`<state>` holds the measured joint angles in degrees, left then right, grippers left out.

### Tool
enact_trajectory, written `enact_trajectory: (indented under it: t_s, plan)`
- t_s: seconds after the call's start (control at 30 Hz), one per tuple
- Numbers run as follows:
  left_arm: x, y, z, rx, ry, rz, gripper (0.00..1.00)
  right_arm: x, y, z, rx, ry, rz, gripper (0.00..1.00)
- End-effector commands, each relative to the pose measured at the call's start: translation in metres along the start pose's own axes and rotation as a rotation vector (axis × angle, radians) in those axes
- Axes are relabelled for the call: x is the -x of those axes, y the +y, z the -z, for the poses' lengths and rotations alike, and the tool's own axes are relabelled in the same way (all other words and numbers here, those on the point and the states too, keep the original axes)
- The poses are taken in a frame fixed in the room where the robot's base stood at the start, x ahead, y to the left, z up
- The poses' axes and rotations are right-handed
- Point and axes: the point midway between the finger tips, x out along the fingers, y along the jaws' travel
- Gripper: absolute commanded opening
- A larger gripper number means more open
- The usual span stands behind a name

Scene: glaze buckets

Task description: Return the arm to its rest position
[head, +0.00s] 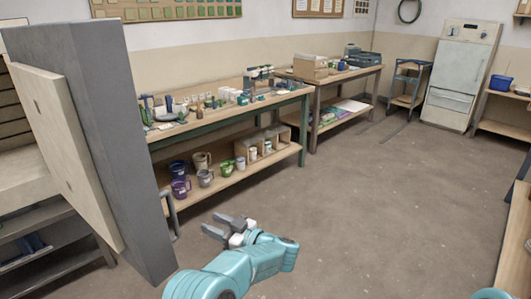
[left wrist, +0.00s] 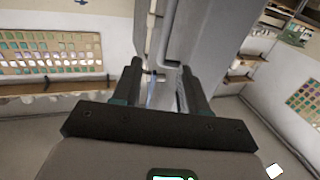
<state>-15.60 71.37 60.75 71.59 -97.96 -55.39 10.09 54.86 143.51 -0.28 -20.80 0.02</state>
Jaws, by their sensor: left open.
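My left arm, teal, comes in at the bottom of the head view. Its grey left gripper (head: 224,229) is open and empty above the floor, just right of a tall grey post. In the left wrist view the two dark fingers of the left gripper (left wrist: 165,75) stand apart, with nothing between them but the background. My right gripper is not in view; a small teal piece at the bottom right edge of the head view is too little to tell.
A grey post with a pale panel (head: 110,140) stands close on the left. Behind it, a workbench (head: 232,118) holds tools and jars, with buckets and pitchers (head: 205,177) on its lower shelf. A grey kiln-like cabinet (head: 460,75) stands far right. The floor (head: 390,210) in the middle is clear.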

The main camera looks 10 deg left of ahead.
Motion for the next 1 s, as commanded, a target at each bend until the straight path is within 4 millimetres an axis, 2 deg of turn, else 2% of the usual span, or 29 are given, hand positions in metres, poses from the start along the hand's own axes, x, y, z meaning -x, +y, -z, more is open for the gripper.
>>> enact_trajectory:
  t_s: [0.07,0.13,0.2,0.27,0.3,0.37,0.4,0.47,0.5,0.6,0.7,0.8,0.9,1.0]
  plan:
    - [-0.01,0.007,-0.008,-0.017,-0.002,-0.103,0.43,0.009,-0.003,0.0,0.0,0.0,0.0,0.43]
    - [-0.017,0.015,-0.027,-0.04,-0.032,-0.26,0.43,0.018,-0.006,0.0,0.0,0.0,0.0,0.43]
    - [-0.015,0.019,-0.059,-0.076,-0.117,-0.451,0.43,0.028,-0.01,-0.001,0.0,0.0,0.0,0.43]
    - [-0.003,0.012,-0.092,-0.117,-0.233,-0.609,0.43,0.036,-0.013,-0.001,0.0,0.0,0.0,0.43]
    - [0.009,0.001,-0.116,-0.149,-0.33,-0.705,0.43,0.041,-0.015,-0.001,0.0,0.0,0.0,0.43]
    - [0.034,-0.025,-0.15,-0.201,-0.5,-0.829,0.43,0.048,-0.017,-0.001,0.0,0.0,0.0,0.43]
    - [0.052,-0.047,-0.169,-0.234,-0.617,-0.892,0.43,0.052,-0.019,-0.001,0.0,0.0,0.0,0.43]
    - [0.081,-0.084,-0.191,-0.285,-0.785,-0.963,0.43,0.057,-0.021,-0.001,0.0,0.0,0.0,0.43]
    - [0.1,-0.11,-0.202,-0.317,-0.895,-0.996,0.43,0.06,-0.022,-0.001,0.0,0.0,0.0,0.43]
    - [0.145,-0.177,-0.215,-0.399,-1.15,-1.048,0.43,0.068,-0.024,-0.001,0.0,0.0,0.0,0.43]
    - [0.18,-0.235,-0.214,-0.47,-1.356,-1.063,0.43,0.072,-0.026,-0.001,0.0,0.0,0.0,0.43]
    - [0.204,-0.278,-0.208,-0.524,-1.498,-1.063,0.43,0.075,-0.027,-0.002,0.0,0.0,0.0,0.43]
    - [0.217,-0.302,-0.203,-0.555,-1.576,-1.059,0.43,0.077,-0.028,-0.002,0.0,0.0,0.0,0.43]
    - [0.222,-0.311,-0.201,-0.569,-1.606,-1.057,0.43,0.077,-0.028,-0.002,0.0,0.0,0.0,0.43]
